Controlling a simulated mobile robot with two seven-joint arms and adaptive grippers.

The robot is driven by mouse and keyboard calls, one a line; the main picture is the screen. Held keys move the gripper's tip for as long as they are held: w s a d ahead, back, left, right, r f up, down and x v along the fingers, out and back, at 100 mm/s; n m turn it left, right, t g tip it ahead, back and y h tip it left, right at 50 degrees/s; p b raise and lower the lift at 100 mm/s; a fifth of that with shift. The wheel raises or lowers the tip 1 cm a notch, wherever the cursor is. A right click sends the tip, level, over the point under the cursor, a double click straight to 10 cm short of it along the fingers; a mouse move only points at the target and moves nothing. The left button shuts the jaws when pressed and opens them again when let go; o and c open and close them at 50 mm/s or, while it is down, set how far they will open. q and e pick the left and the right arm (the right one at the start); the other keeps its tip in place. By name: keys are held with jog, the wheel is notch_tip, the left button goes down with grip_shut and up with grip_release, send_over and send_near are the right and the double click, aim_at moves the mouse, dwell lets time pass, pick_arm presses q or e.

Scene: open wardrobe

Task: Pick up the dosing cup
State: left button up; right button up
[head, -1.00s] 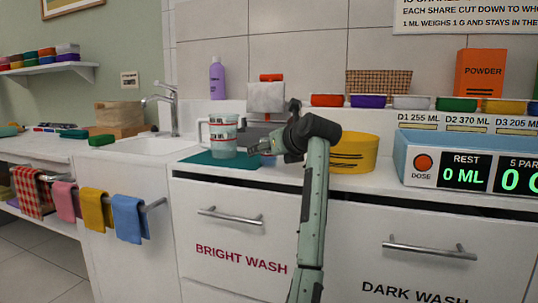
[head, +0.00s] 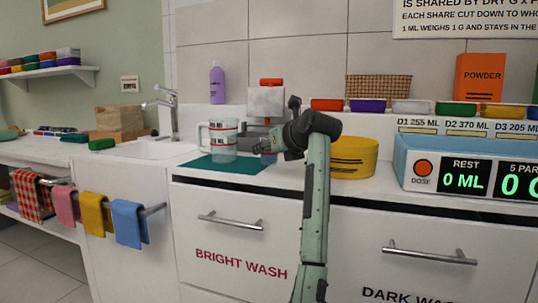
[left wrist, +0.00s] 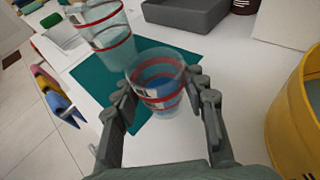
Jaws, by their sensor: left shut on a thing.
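The dosing cup (left wrist: 158,82) is a small clear cup with red bands and a bluish tint in its lower part. In the left wrist view it sits between the fingers of my left gripper (left wrist: 164,100), which is shut on it, over the teal mat's edge. In the head view my left gripper (head: 266,146) is above the mat, right of the jug; I cannot make out the cup clearly there. A larger clear measuring jug (head: 223,143) with a handle and red markings stands on the mat; it also shows in the left wrist view (left wrist: 103,32).
The teal mat (head: 238,168) lies on the white counter beside the sink (head: 152,150). A yellow tub (head: 356,158) stands close to the right of my gripper. The blue dosing unit (head: 424,150) is farther right. A grey tray (left wrist: 186,14) sits behind the mat.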

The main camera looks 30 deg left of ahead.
pick_arm(q)
jog(key=r, duration=0.1)
jog(key=s+r, duration=0.1)
jog(key=r, duration=0.1)
jog(key=shift+a, duration=0.15)
jog(key=s+a+r, duration=0.3)
jog(key=s+r, duration=0.3)
jog(key=s, duration=0.4)
jog(key=shift+a+r+p, duration=0.15)
jog(key=shift+a+p, duration=0.25)
pick_arm(e)
jog(key=shift+w+a+f+g, duration=0.15)
jog(key=shift+f+g, duration=0.35)
jog(key=shift+f, duration=0.1)
jog(key=shift+w+a+f+g, duration=0.1)
jog(key=shift+a+f+g, duration=0.05)
jog(key=shift+f+g, duration=0.4)
